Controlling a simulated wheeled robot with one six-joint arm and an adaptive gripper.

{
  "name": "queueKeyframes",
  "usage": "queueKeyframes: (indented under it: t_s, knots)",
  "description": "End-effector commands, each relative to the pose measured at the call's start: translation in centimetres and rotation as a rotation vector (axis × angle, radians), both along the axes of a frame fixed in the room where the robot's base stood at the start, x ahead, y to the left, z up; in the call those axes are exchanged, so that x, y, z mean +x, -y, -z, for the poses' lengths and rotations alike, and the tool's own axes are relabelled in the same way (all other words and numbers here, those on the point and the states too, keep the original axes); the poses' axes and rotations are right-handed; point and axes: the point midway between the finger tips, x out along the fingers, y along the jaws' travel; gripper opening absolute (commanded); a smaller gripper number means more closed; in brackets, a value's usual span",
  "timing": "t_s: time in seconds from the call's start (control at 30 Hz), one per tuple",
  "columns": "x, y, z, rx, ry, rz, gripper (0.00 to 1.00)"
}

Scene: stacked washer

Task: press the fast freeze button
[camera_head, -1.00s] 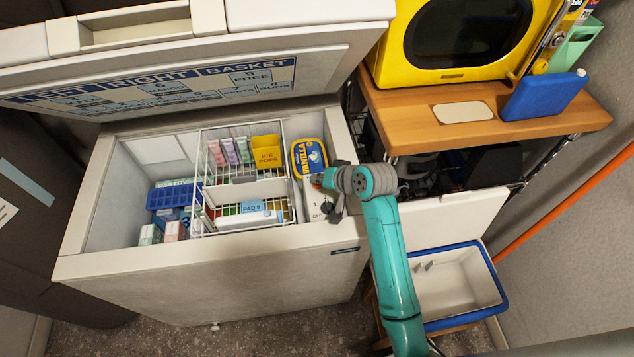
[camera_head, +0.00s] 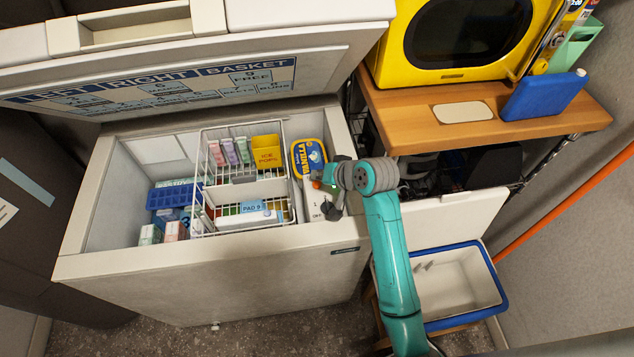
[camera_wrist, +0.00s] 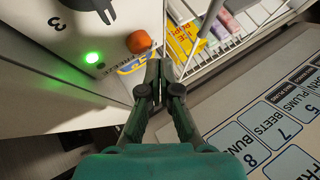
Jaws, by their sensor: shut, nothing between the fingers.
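An orange round button (camera_wrist: 138,42) sits on the white control panel (camera_wrist: 62,35) inside the chest freezer, beside a lit green lamp (camera_wrist: 94,57) and a black dial (camera_wrist: 92,8). The lettering by the button is too small and partly covered to read fully. My gripper (camera_wrist: 158,82) is shut and empty. In the wrist view its tips lie just below and right of the button, with a visible gap. In the head view my gripper (camera_head: 334,206) is over the panel.
The freezer (camera_head: 210,280) is open, its lid raised behind. A wire basket (camera_head: 205,222) with boxes is left of the panel, and a vanilla tub (camera_head: 309,156) is behind it. A wooden shelf (camera_head: 400,110) and open cooler (camera_head: 500,285) stand at right.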

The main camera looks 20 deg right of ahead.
Motion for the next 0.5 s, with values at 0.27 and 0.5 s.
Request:
queueKeyframes:
  t_s: [0.27,0.5]
  knots:
    - [0.1,0.0,-2.1,0.000,0.003,0.000,0.00]
    - [0.0,0.0,-4.1,-0.001,0.002,0.000,0.00]
